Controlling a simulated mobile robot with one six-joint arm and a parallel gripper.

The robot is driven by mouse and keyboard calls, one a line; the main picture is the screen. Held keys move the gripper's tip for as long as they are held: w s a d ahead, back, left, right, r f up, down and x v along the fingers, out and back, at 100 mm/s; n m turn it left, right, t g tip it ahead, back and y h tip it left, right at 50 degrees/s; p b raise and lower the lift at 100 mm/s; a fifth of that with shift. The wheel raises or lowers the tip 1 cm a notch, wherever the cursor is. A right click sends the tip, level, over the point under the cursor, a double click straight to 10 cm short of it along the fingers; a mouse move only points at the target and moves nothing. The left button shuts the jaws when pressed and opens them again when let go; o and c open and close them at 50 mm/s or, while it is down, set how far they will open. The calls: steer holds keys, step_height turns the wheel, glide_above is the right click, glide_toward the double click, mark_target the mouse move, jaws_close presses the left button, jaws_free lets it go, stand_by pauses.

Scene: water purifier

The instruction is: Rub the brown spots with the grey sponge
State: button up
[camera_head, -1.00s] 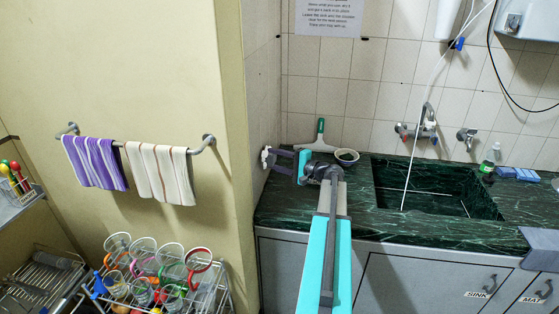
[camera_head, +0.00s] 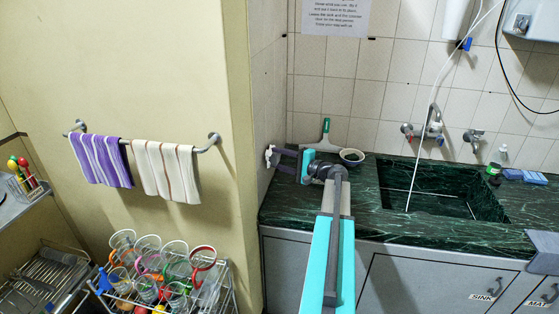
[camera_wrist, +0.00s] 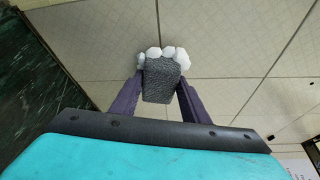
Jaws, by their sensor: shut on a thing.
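My gripper (camera_head: 277,153) reaches left to the tiled side wall by the counter. In the wrist view my gripper (camera_wrist: 160,92) is shut on the grey sponge (camera_wrist: 162,85), one dark finger on each side. White foam or bubbles (camera_wrist: 168,54) lie along the sponge's far edge, at the tiles. The foam also shows in the head view (camera_head: 268,154) as a small white patch at the wall. The sponge seems to touch the wall, but the contact is hidden. I cannot make out any brown spots; the sponge and foam cover part of the tiles.
A green squeegee (camera_head: 325,132) and a bowl (camera_head: 351,156) stand behind my arm on the dark green counter (camera_head: 300,207). The sink (camera_head: 430,188) is to the right. Towels (camera_head: 165,171) hang on the left wall above a rack of cups (camera_head: 165,275).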

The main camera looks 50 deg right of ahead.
steer(key=shift+w+a+b, duration=0.3)
steer(key=shift+w+a, duration=0.2)
steer(key=shift+w, duration=0.3)
stand_by(0.6)
steer(key=shift+d, duration=0.15)
steer(key=shift+w+d+b, duration=0.35)
steer(key=shift+w+d, duration=0.1)
steer(key=shift+d, duration=0.25)
steer(key=shift+w+d+b, duration=0.3)
steer(key=shift+w+d, duration=0.15)
steer(key=shift+d, duration=0.25)
steer(key=shift+w+d, duration=0.1)
steer(key=shift+w+d+b, duration=0.35)
steer(key=shift+w+d, duration=0.05)
steer(key=shift+d, duration=0.15)
steer(key=shift+w+d+b, duration=0.3)
steer(key=shift+w+d, duration=0.3)
steer(key=shift+d, duration=0.15)
steer(key=shift+r, duration=0.1)
steer(key=shift+w+d+b, duration=0.3)
steer(key=shift+w+d, duration=0.15)
steer(key=shift+d, duration=0.3)
steer(key=shift+w+d+b, duration=0.3)
steer(key=shift+w+d, duration=0.15)
steer(key=shift+d, duration=0.3)
